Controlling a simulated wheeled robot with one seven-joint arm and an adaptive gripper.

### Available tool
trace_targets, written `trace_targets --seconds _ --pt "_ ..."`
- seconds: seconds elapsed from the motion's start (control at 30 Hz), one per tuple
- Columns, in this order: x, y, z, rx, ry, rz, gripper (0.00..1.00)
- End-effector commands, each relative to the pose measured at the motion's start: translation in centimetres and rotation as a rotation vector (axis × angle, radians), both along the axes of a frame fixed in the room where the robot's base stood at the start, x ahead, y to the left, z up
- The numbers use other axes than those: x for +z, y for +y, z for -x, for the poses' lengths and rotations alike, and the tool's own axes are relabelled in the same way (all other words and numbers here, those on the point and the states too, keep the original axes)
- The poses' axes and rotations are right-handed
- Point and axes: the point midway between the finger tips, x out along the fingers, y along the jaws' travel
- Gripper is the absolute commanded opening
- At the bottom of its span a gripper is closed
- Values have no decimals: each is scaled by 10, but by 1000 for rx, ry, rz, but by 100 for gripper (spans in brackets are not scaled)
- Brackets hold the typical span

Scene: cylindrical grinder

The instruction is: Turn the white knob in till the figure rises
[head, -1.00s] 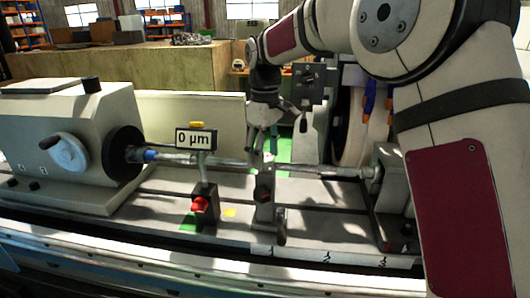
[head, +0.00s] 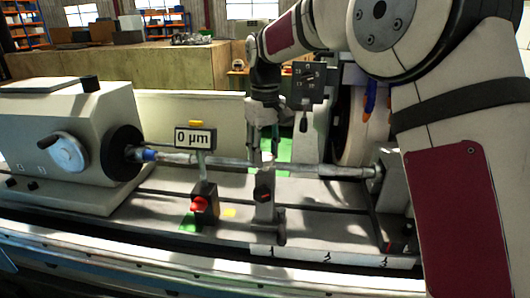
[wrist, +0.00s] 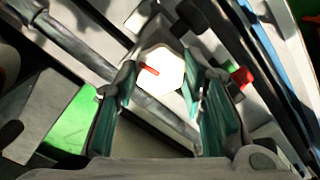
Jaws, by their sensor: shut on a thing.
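The white knob (wrist: 165,80) is a pale many-sided piece with a red mark on its face, seen in the wrist view. My gripper (wrist: 158,76) has its teal-padded fingers on either side of the knob and is shut on it. In the head view my gripper (head: 264,146) points down over the steady rest (head: 265,200) on the long shaft; the knob is hard to make out there. The gauge display (head: 195,138) shows the figure 0 µm.
The shaft (head: 315,170) runs from the headstock (head: 60,120) at left to the tailstock at right. The gauge's stand with a red knob (head: 200,203) is just left of the steady rest. The grinding wheel (head: 358,125) stands behind, to the right.

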Motion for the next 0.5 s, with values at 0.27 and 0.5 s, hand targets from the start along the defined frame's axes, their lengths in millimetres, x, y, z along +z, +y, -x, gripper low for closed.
trace_targets --seconds 0.27,0.5 --pt "0 0 0 -171 0 0 9" --pt "0 0 0 -252 0 0 9"
